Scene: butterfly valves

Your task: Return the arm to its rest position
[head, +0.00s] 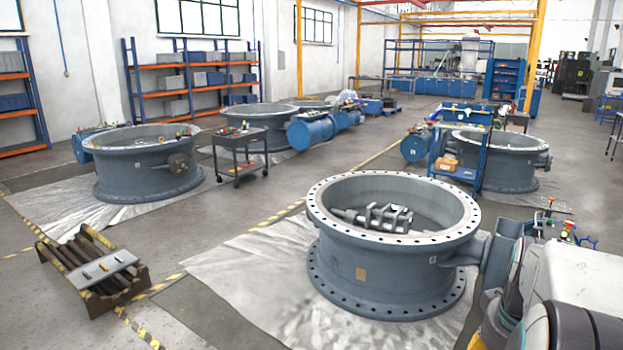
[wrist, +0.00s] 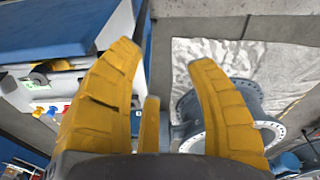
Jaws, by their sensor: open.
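In the head view, grey and white parts of my arm fill the lower right corner, and the fingers cannot be made out there. The nearest large grey valve ring (head: 375,275) stands on a pale sheet in front of me, with a shaft and lugs inside. A grey flanged valve part (wrist: 247,97) shows behind the right finger in the wrist view, partly hidden by it.
A blue-and-white cabinet or cart (wrist: 115,28) with small items stands close at the wrist view's left. A rack of bars (head: 90,268) lies at the head view's lower left. A black trolley (head: 240,152) and blue cart (head: 460,150) stand farther back. Open floor (head: 215,220) lies between.

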